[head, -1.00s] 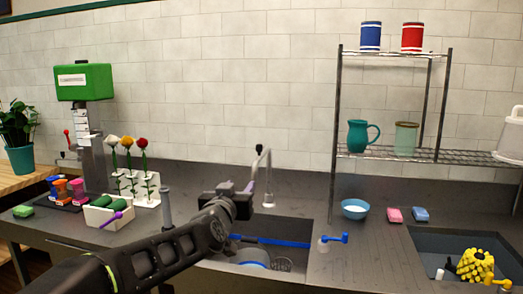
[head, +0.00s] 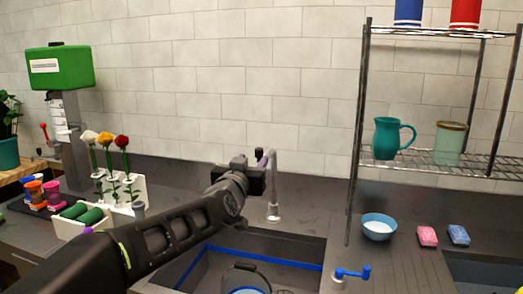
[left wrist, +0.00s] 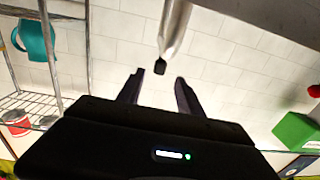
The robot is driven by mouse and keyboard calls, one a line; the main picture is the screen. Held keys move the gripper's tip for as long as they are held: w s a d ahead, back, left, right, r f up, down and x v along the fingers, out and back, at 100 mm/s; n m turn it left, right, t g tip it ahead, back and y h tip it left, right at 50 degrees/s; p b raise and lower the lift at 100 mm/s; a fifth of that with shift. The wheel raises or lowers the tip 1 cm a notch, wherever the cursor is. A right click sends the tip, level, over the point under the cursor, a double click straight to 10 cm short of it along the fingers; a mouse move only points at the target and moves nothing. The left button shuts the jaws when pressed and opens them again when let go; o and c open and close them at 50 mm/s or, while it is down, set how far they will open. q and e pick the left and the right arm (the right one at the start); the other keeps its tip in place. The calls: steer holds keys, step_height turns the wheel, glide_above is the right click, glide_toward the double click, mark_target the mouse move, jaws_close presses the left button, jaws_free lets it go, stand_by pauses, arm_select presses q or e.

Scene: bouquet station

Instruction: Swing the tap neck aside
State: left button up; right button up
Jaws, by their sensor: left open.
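The grey metal tap neck (head: 274,178) rises from its base at the back edge of the sink. My left gripper (head: 262,160) is at the upper part of the neck, close to it on the left. In the left wrist view the tap neck (left wrist: 174,28) comes down from the top and ends in a black tip. The open fingers of my left gripper (left wrist: 157,84) point toward it, with the tip just beyond and between them in the picture. I cannot tell whether they touch. My right gripper is out of view.
The sink (head: 318,258) with a bucket (head: 247,279) lies below my left arm. A wire shelf (head: 480,172) stands to the right, with a blue bowl (head: 379,228) by its foot. A flower rack (head: 138,188) stands left of the arm.

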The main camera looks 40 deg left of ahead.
mark_target(258, 154)
arm_select(q)
steer(key=shift+s, duration=0.1)
steer(key=shift+p+x, duration=0.75)
steer(key=shift+x, duration=3.2)
jaws_close()
